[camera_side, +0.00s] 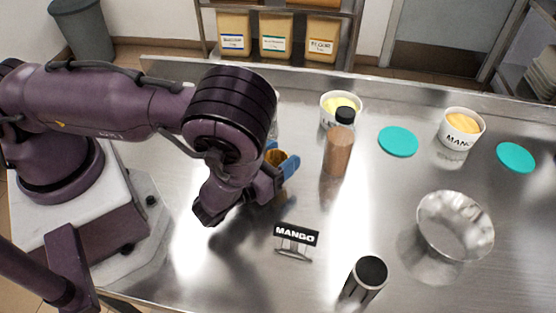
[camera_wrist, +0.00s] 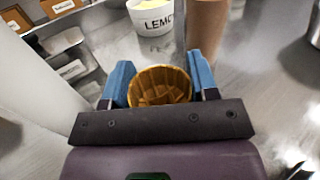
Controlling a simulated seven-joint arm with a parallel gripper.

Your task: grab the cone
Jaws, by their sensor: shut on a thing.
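The cone (camera_wrist: 160,88) is golden brown with an open round rim. In the wrist view it sits between the two blue fingers of my gripper (camera_wrist: 161,84), which is shut on it. In the side view, part of the cone (camera_side: 276,157) shows between the blue fingertips of my gripper (camera_side: 279,170); the rest is hidden behind the finger and wrist. Whether its tip touches the table or a holder cannot be told.
A brown cylinder (camera_side: 337,152) with a black top stands just right of my gripper. Behind it is a tub (camera_side: 328,112), marked LEMO in the wrist view. A MANGO sign (camera_side: 296,236), dark cup (camera_side: 366,278) and metal bowl (camera_side: 455,227) stand on the steel table.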

